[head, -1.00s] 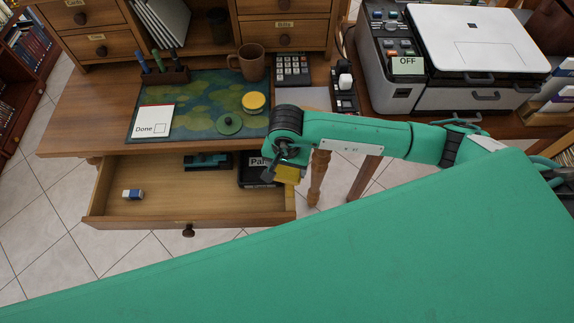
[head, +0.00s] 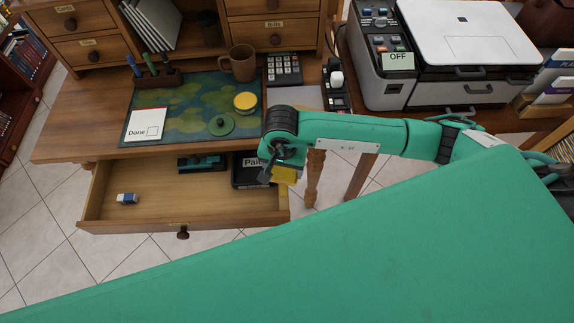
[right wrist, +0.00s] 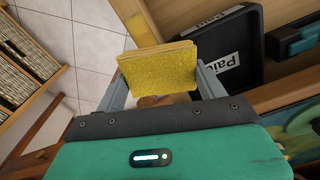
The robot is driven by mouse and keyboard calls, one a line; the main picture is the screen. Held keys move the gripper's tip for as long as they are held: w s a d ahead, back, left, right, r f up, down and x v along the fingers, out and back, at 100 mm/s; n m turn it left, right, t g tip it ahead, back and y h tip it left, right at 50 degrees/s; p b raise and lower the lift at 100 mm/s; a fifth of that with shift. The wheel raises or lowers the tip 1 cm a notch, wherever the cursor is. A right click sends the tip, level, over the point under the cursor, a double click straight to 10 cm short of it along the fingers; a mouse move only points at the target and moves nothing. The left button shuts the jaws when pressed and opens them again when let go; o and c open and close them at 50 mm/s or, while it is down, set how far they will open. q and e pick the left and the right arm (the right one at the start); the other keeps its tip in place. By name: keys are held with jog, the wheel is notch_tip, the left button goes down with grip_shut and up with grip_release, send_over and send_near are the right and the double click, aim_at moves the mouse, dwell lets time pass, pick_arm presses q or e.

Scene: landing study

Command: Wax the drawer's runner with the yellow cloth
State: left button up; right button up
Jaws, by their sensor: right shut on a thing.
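The desk drawer (head: 150,198) is pulled open below the desk top. My right gripper (head: 279,165) is at the drawer's right side and is shut on the yellow cloth (head: 285,176). In the right wrist view the cloth (right wrist: 160,76) is a folded, thick pad between my two grey fingers (right wrist: 160,68). It is beside the drawer's right side wall, near the black case; I cannot tell if it touches the wood. The runner is not clearly visible. The round tin of yellow wax (head: 245,101) stands open on the desk mat, its green lid (head: 221,125) beside it. My left gripper is not in view.
The drawer holds a blue-and-white eraser (head: 127,198), a dark teal stapler-like thing (head: 202,162) and a black case (head: 248,168) labelled "Pai…". A "Done" card (head: 146,124) lies on the mat (head: 185,113).

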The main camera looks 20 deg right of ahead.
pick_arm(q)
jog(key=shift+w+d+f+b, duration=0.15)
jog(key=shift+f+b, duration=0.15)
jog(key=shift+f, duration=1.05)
pick_arm(e)
jog(key=shift+s+d+f, duration=0.1)
jog(key=shift+d+f, duration=0.05)
jog(key=shift+f, duration=0.95)
notch_tip(320, 180, up, 2)
jog(key=shift+p, duration=0.55)
jog(key=shift+w+a+r+p, duration=0.2)
jog(key=shift+r+p, duration=0.15)
jog(key=shift+r, duration=0.45)
jog(key=shift+w+a+r+p, duration=0.1)
jog(key=shift+a+r+p, duration=0.2)
jog(key=shift+r, duration=0.5)
jog(key=shift+w+a+r+p, duration=0.15)
jog(key=shift+r+p, duration=0.25)
jog(key=shift+r, duration=0.4)
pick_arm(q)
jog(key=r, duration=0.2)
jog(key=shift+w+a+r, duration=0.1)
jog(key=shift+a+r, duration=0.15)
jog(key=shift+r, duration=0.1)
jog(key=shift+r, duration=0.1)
pick_arm(e)
jog(key=shift+r, duration=0.15)
